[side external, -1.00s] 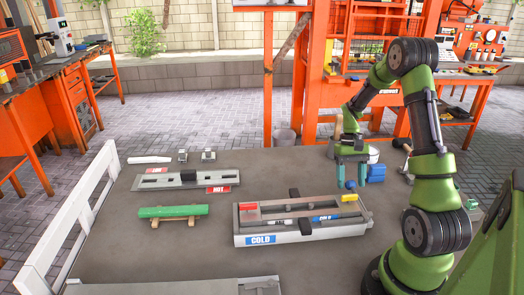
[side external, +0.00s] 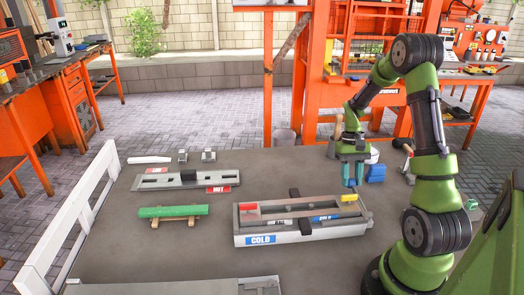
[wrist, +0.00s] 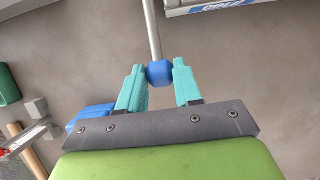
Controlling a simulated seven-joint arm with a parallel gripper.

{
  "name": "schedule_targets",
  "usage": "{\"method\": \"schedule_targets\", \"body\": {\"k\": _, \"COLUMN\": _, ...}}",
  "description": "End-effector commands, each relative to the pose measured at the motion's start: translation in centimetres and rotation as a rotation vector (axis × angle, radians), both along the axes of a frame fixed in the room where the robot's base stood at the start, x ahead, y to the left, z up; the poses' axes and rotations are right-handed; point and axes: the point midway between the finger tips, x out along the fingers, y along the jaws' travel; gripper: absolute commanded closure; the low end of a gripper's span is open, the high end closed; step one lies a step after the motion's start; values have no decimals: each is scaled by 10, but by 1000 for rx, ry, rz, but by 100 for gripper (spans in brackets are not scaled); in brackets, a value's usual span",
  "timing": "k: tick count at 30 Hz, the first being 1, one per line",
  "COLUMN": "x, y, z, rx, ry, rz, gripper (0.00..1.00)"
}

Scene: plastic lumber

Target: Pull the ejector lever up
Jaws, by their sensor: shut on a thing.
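The ejector lever is a thin metal rod (wrist: 152,32) with a blue knob (wrist: 159,74) at its end. The rod runs from the knob toward the right end of the grey trough labelled COLD (side external: 287,239). My gripper (side external: 353,183) is low over the table at that end, with its teal fingers shut around the knob. In the wrist view my gripper (wrist: 159,76) has one finger on each side of the knob. In the side view the fingers mostly hide the knob.
A blue block (side external: 376,173) stands just right of my gripper. A yellow block (side external: 349,198) sits on the trough's right end, close by. A green cylinder (side external: 173,211) lies on a wooden cradle at the left. A slotted plate marked HOT (side external: 155,183) lies behind it.

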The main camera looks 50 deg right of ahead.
Motion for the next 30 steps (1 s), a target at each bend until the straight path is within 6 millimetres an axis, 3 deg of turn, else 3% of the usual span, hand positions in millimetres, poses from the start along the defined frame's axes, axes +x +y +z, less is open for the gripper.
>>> {"method": "schedule_targets", "body": {"k": 18, "x": -18, "y": 18, "z": 53, "rx": -307, "ry": -309, "rz": 1, "gripper": 100}}
{"method": "schedule_targets", "body": {"k": 30, "x": -28, "y": 28, "z": 66, "rx": -329, "ry": -330, "rz": -1, "gripper": 100}}
